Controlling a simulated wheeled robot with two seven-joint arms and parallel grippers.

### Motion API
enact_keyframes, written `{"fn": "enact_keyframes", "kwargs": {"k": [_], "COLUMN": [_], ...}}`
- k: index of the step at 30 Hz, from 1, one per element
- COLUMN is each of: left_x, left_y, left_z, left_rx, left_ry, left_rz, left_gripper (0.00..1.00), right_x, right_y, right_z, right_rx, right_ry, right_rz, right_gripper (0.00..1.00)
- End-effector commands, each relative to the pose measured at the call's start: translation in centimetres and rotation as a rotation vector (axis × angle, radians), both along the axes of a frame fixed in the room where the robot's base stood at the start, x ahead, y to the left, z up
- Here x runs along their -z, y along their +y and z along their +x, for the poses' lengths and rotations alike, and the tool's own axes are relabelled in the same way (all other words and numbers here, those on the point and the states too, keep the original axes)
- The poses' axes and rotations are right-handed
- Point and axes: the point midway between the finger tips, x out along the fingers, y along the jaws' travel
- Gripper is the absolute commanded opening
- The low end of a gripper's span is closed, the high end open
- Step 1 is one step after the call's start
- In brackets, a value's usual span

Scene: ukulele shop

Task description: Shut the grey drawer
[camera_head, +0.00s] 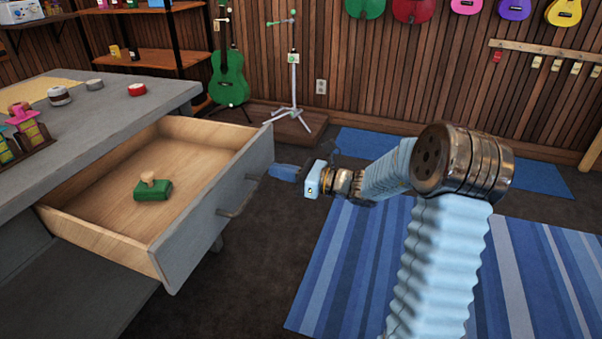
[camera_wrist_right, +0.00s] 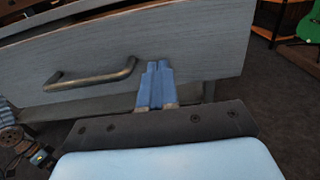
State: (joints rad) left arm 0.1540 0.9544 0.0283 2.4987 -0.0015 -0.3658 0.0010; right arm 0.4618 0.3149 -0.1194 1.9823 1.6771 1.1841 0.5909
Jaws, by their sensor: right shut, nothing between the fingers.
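The grey drawer (camera_head: 207,222) stands pulled out of the grey cabinet at the left in the head view. Its wooden inside holds a green block with a wooden knob (camera_head: 153,187). A curved metal handle (camera_head: 241,196) is on its front; the handle also shows in the wrist view (camera_wrist_right: 90,77). My right gripper (camera_head: 272,170) is shut and empty, its blue fingers pointing at the drawer front near the far end. In the wrist view its fingertips (camera_wrist_right: 156,68) overlap the front panel, right of the handle; I cannot tell whether they touch.
The grey cabinet top (camera_head: 110,110) carries small tins and a rack of coloured items. A green guitar (camera_head: 229,80) and a stand (camera_head: 294,75) are beyond the drawer. A striped blue rug (camera_head: 350,265) covers floor at the right. Dark floor is clear before the drawer.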

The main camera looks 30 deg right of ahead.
Motion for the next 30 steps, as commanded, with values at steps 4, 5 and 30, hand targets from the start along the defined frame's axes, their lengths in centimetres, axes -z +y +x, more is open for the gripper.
{"fn": "enact_keyframes", "kwargs": {"k": [4, 5, 30], "left_x": [-0.4, -0.5, -0.2], "left_y": [0.0, 0.0, 0.0], "left_z": [0.0, 0.0, 0.0], "left_rx": [0.001, 0.001, 0.001], "left_ry": [0.000, 0.000, -0.001], "left_rz": [-0.001, -0.001, -0.001], "left_gripper": [1.00, 1.00, 1.00], "right_x": [-0.1, -0.1, 0.1], "right_y": [1.6, 1.8, 3.0], "right_z": [1.9, 2.2, 3.8], "right_rx": [-0.003, -0.003, -0.002], "right_ry": [0.001, 0.000, 0.000], "right_rz": [0.001, 0.001, 0.000], "right_gripper": [0.00, 0.00, 0.00]}}
